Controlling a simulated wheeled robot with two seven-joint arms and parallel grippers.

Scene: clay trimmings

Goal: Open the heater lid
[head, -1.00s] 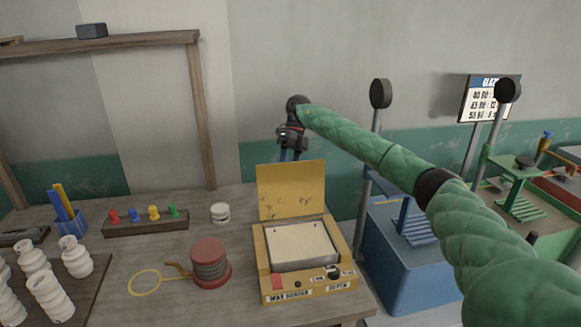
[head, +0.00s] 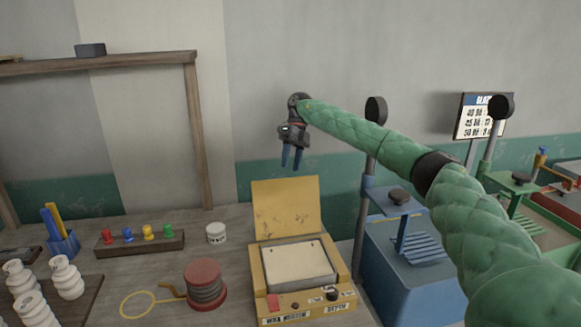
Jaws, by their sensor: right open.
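The yellow heater (head: 304,309) stands on the table at its front right, with a pale slab in its top and knobs and labels on its front. Its yellow lid (head: 286,206) stands raised and upright at the back edge. My right gripper (head: 291,158) hangs above and behind the lid, apart from it, with its blue fingers pointing down. It is open and nothing shows between its fingers. My left gripper is not in view.
A red spool (head: 205,283) with a yellow loop stands left of the heater, and a white jar (head: 216,232) behind it. A peg rack (head: 140,240), blue holder (head: 62,244) and white bottles (head: 67,278) are further left. A blue machine (head: 400,262) stands to the right.

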